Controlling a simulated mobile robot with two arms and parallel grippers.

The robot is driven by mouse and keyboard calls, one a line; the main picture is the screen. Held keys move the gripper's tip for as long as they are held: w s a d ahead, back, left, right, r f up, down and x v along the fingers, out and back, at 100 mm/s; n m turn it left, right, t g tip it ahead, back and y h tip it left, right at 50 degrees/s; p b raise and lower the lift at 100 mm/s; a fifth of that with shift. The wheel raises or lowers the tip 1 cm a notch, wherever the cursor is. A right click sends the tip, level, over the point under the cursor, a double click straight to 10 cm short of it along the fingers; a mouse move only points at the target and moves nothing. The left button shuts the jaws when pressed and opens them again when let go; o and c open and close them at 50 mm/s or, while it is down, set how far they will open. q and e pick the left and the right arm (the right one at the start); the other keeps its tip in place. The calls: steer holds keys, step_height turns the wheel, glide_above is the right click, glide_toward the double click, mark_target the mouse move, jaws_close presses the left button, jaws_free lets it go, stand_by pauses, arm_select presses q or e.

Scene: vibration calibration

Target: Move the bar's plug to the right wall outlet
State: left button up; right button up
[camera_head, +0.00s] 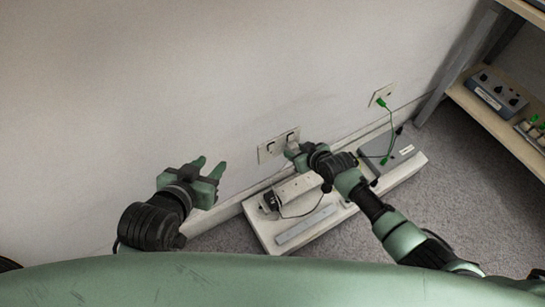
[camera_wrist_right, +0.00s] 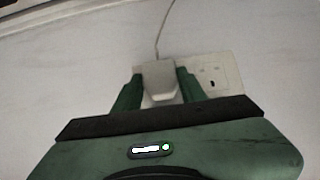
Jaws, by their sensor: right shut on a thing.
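A pale grey plug (camera_wrist_right: 160,80) is between the fingers of my right gripper (camera_wrist_right: 158,90), which is shut on it. Its thin cord runs up in the right wrist view. In the head view my right gripper (camera_head: 292,150) is at the right end of the double wall outlet (camera_head: 267,152). In the wrist view the plug covers one side of the outlet plate (camera_wrist_right: 232,85), and the other socket is bare. I cannot tell whether the plug is seated. A beige bar-like block (camera_head: 296,188) lies below. My left gripper (camera_head: 208,168) is open and empty, left of the outlet.
A pale board (camera_head: 265,232) on the carpet bears the block, a flat grey strip (camera_head: 306,228) and a grey box (camera_head: 397,156). A green plug (camera_head: 382,102) with a green cord sits in another wall outlet (camera_head: 388,92). A shelf (camera_head: 490,118) stands at the right.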

steer(key=shift+w+a+r, duration=0.1)
steer(key=shift+w+r, duration=0.05)
stand_by(0.6)
steer(key=o, duration=1.4)
